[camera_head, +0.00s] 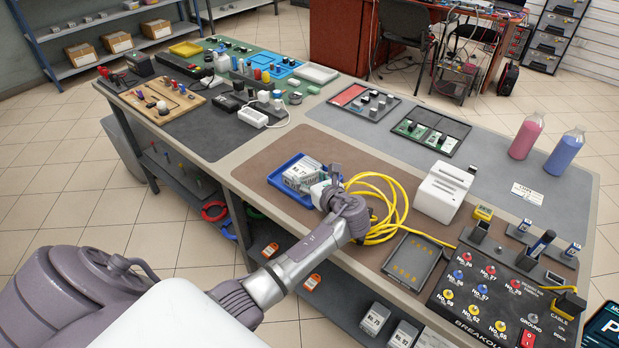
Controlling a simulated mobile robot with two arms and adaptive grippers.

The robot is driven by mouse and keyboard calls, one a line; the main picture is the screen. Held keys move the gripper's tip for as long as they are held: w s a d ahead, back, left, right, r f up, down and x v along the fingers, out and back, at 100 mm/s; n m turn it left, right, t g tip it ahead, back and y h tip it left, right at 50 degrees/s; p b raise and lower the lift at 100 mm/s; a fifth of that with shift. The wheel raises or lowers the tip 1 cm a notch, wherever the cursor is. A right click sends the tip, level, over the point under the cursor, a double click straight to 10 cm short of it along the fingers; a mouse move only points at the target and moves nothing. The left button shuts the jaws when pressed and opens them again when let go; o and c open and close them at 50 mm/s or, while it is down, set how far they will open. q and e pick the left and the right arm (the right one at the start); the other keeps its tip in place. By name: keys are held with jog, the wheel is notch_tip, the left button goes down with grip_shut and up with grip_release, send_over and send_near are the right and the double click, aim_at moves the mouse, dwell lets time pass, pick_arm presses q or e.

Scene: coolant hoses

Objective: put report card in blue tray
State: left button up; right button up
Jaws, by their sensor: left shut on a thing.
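The blue tray (276,181) lies on the brown mat near the front edge of the bench. It holds grey-white labelled blocks (301,174). My left gripper (327,185) is over the right side of the tray, shut on a small pale item that its fingers mostly hide; I cannot tell exactly what it is. A small white printed card (529,192) lies flat on the grey mat at the right, apart from the gripper; its print is too small to read. I cannot tell whether it is the report card. My right gripper is not in view.
A coiled yellow cable (378,205) lies right beside the gripper. A white slotted device (443,192), a dark flat panel (416,262) and a black breakout box (497,300) stand further right. Pink (526,137) and blue (565,152) bottles stand behind the card.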

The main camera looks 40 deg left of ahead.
pick_arm(q)
jog(key=shift+f, duration=0.15)
jog(key=o, duration=0.7)
jog(key=shift+s+f, duration=0.1)
jog(key=shift+f, duration=0.1)
jog(key=shift+r, duration=0.1)
jog(key=shift+d+r, duration=0.2)
jog(key=shift+r, duration=0.1)
jog(key=v, duration=1.1)
jog(key=shift+s+d+r, duration=0.1)
jog(key=shift+d+r, duration=0.1)
jog(key=shift+d, duration=0.05)
